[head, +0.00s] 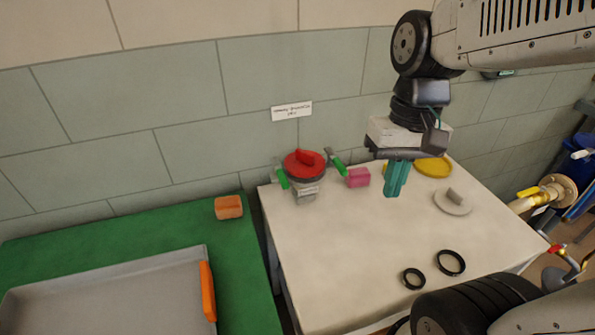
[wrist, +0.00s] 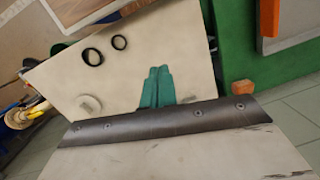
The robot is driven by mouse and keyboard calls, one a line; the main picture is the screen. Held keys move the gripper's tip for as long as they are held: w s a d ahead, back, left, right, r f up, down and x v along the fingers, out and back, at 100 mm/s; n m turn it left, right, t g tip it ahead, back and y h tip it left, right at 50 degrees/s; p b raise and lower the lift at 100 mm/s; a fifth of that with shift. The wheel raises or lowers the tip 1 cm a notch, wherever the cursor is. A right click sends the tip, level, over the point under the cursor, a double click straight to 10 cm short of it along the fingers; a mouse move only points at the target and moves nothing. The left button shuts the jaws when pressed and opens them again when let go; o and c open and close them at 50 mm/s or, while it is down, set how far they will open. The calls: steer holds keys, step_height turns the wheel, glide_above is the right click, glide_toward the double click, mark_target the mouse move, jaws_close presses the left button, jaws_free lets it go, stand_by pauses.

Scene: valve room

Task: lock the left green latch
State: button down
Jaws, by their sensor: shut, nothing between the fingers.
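A device with a round red lid (head: 305,165) stands at the back left of the white table (head: 345,260). A left green latch (head: 281,177) and a right green latch (head: 338,163) sit at its two sides. The left one slants down beside the grey body; I cannot tell whether it is locked. My gripper (head: 395,192) has teal fingers, shut and empty, above the table to the right of the device. The fingers also show in the wrist view (wrist: 156,88), where the device and latches are not visible.
A pink block (head: 358,177) stands between the device and my gripper. A yellow disc (head: 433,167), a grey-white lid (head: 453,202) and black rings (head: 451,263) lie on the table. A green table with a tray (head: 110,290) and an orange block (head: 228,207) is at left.

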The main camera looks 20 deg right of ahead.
mark_target(280, 175)
steer(key=w+f+m+y, duration=0.4)
steer(key=w+m, duration=0.4)
steer(key=w, duration=0.4)
steer(key=w+a+f+m+t+y, duration=0.1)
steer(key=w+f+m+y, duration=0.3)
steer(key=w+m, duration=0.4)
steer(key=w, duration=0.4)
steer(key=shift+w+f, duration=0.15)
steer(key=shift+f, duration=0.05)
steer(key=x, duration=1)
